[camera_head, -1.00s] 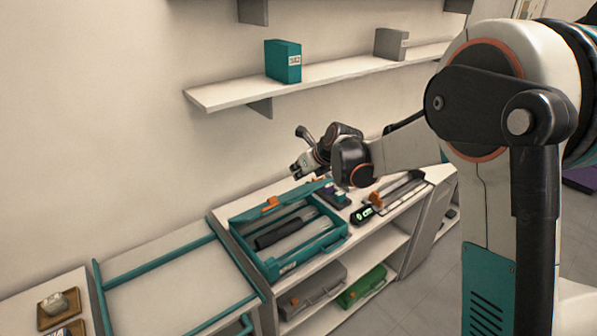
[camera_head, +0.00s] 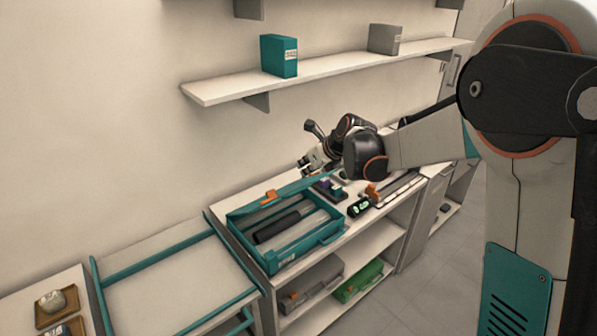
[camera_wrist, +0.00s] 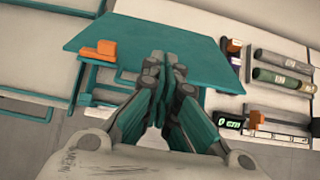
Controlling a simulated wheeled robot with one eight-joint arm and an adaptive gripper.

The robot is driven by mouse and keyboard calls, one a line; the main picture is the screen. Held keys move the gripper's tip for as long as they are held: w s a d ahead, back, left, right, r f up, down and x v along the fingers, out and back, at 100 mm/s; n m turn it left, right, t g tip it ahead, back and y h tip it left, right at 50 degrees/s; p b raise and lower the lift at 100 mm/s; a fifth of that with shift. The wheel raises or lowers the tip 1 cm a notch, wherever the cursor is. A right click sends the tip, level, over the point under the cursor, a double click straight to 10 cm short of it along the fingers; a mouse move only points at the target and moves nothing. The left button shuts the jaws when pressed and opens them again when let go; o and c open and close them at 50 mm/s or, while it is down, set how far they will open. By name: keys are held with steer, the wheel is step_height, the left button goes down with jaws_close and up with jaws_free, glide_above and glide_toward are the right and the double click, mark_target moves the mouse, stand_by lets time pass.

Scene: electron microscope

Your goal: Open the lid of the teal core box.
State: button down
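The teal core box (camera_head: 290,258) sits on the bench in the head view. Its lid (camera_head: 240,210) is raised and tilted along the back side, with an orange latch (camera_head: 268,198) on it. The inside shows, with a dark core and pale grey lengths in it. In the wrist view the lid (camera_wrist: 125,42) is a broad teal panel with the orange latch (camera_wrist: 98,50) at its left. My gripper (camera_wrist: 164,62) has its fingers together, overlapping the lid's near edge; I cannot tell whether they touch it. In the head view my gripper (camera_head: 306,166) is near the lid's right end.
Right of the box are small coloured items, a device with a green display (camera_head: 359,207) and a tray of cores (camera_head: 400,187). A shelf (camera_head: 330,73) with a teal binder (camera_head: 279,55) hangs above. A teal-railed cart (camera_head: 170,285) stands at left.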

step_height(320, 180, up, 4)
steer(key=s+r, duration=0.1)
steer(key=s, duration=0.1)
steer(key=s+d+f+t+y+b, duration=0.1)
steer(key=s+d+f+b, duration=0.1)
steer(key=s+d+f, duration=0.3)
steer(key=s+d+f+t+b, duration=0.1)
steer(key=s+d+f, duration=0.1)
steer(key=s+f, duration=0.4)
steer(key=w+a+f+b, duration=0.3)
steer(key=w+a, duration=0.3)
steer(key=w, duration=0.3)
steer(key=shift+w+f, duration=0.4)
steer(key=shift+f, duration=0.1)
steer(key=shift+a, duration=0.1)
steer(key=w+a+r+p, duration=0.3)
steer(key=w+r, duration=0.2)
steer(key=r, duration=0.2)
steer(key=shift+w+a+r+p, duration=0.35)
steer(key=shift+a+p, duration=0.05)
